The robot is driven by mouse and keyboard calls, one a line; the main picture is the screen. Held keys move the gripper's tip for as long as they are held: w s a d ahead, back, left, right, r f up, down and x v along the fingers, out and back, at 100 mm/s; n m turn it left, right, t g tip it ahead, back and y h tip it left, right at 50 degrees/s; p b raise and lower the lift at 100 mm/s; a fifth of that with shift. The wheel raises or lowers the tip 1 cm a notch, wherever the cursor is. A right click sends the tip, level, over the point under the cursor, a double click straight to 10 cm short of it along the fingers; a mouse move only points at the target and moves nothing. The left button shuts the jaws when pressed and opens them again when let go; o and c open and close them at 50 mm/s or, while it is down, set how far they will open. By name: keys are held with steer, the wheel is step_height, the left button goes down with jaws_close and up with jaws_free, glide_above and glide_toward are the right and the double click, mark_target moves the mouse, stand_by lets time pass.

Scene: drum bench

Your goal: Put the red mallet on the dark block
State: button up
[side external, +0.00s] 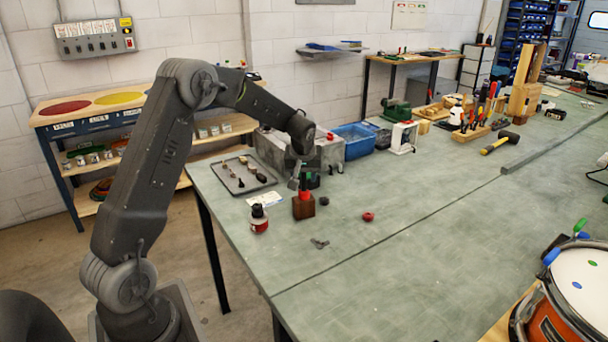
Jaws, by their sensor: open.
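A small red piece (305,194), which looks like the red mallet, shows at the top of a dark brown block (303,208) on the green-grey bench. It appears to rest on the block, but its full shape is too small to make out. My gripper (304,182) is open, pointing down right over the block, with its fingers around or just beside the upper part of the red piece. I cannot tell whether a finger touches it.
A red-labelled bottle (259,219) stands left of the block. A small dark disc (324,201), a red ring (368,216) and a grey metal piece (319,243) lie nearby. A tray (267,184) of small parts lies behind left. The front bench middle is clear; a drum (580,280) stands front right.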

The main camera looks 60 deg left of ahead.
steer(key=shift+r, duration=0.1)
steer(key=v, duration=1.2)
steer(key=s+d+r+m+t, duration=0.1)
steer(key=s+d+r+m, duration=0.3)
steer(key=d, duration=0.4)
steer(key=s+d+m+t+h, duration=0.1)
steer(key=s+d+m, duration=0.2)
steer(key=s+d, duration=0.4)
steer(key=s+d+f+m+t+h, duration=0.1)
steer(key=s+d+m+h, duration=0.1)
steer(key=s+d, duration=0.6)
steer(key=shift+s+m+h, duration=0.3)
steer(key=shift+s+m, duration=0.6)
steer(key=shift+s, duration=2.3)
steer(key=shift+d, duration=0.1)
